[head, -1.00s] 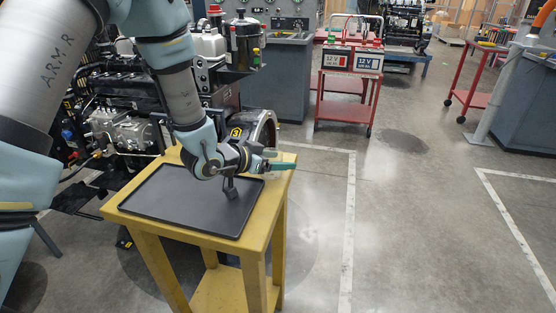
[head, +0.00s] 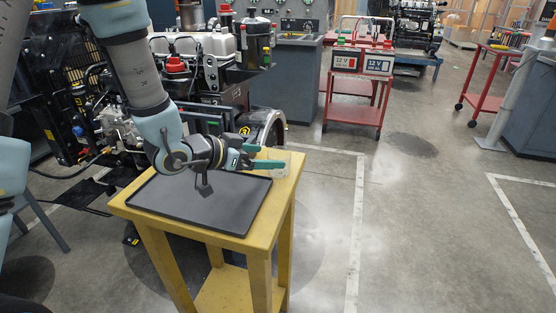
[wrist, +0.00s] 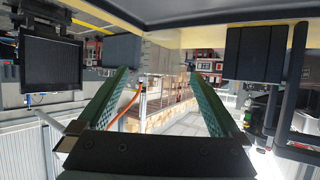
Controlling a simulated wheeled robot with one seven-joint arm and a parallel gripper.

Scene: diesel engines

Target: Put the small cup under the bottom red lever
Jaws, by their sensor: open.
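My gripper (head: 268,157) is open, with its two teal fingers pointing right, low over the far right corner of the yellow table (head: 262,243). A small, clear, cup-like thing (head: 281,172) stands at that corner by the fingertips. It is faint, and I cannot tell whether it lies between the fingers. In the wrist view the fingers (wrist: 158,78) are spread wide, with no clear cup outline between them. A red knob-like part (head: 175,65) shows on the engine behind the table. I cannot tell whether it is the bottom red lever.
A black tray (head: 225,216) covers most of the tabletop. The engine (head: 200,92) stands close behind the table. A red cart (head: 352,108) with two batteries is at the back. The floor right of the table is open.

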